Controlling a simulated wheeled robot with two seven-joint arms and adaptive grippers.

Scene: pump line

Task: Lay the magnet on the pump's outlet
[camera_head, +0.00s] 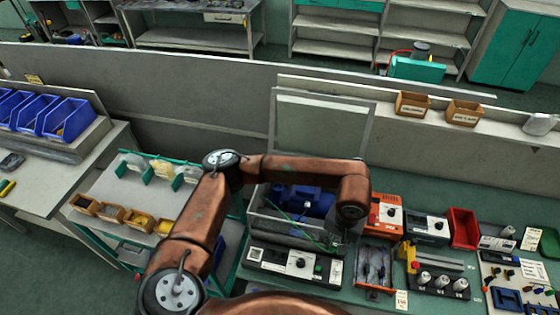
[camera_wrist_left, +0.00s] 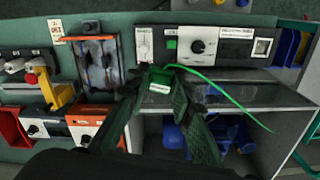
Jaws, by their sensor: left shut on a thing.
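The blue pump (camera_head: 312,200) sits inside an open grey box (camera_head: 262,222) on the bench. It also shows partly in the left wrist view (camera_wrist_left: 228,132), behind my fingers. I cannot tell which part is its outlet. My left gripper (camera_head: 340,242) points down over the box's front right corner. In the left wrist view my left gripper (camera_wrist_left: 165,92) is shut on a small green block with a pale face, apparently the magnet (camera_wrist_left: 160,84). A green lead runs from there over the box opening. My right gripper is not in view.
A control panel (camera_head: 285,264) with a knob lies along the box's front. A tray with an orange frame (camera_head: 374,268), an orange meter (camera_head: 384,215) and a red bin (camera_head: 464,228) stand to the right. The box's raised lid (camera_head: 322,128) stands behind it.

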